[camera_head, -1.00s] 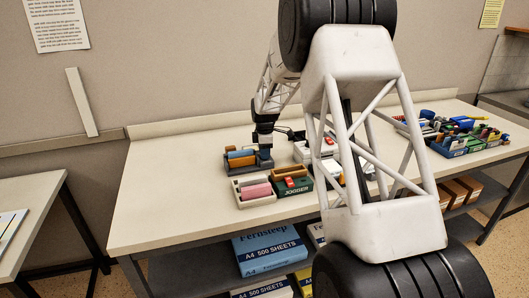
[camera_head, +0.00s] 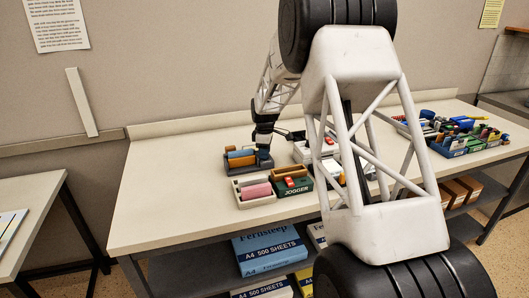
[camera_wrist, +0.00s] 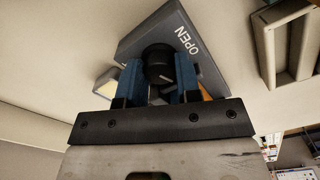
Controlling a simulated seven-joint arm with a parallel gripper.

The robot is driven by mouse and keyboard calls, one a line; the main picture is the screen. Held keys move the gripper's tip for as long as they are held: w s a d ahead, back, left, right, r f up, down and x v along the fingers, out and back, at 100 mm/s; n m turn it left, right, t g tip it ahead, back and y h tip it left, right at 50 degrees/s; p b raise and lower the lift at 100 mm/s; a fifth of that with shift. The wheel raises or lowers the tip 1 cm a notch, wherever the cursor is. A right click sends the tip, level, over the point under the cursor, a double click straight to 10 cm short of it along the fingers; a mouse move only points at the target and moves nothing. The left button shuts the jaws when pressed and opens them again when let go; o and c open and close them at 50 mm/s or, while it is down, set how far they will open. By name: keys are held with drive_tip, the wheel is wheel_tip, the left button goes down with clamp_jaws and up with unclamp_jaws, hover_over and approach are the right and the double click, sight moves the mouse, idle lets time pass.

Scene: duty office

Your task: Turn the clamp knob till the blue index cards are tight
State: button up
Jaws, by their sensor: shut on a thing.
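In the wrist view, my gripper (camera_wrist: 158,88) has its two blue fingers on either side of a round black knob (camera_wrist: 158,62) and is shut on it. The knob bears a light pointer line and sits on a grey clamp (camera_wrist: 140,40) marked "OPEN" at the right. In the head view, my gripper (camera_head: 263,150) reaches down to the right end of the dark grey clamp (camera_head: 235,171). A blue block of cards (camera_head: 238,153) and an orange block (camera_head: 242,161) sit in it. How tightly the cards are held cannot be told. The knob is hidden in the head view.
A cream tray with a pink block (camera_head: 257,190) and a green tray (camera_head: 294,187) marked "JOGGER" stand in front of the clamp. Filled bins (camera_head: 455,130) are at the table's right. The table's left part (camera_head: 150,205) is clear. My arm hides part of the middle.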

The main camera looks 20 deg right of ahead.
drive_tip(key=o, duration=0.9)
drive_tip(key=shift+n, duration=0.3)
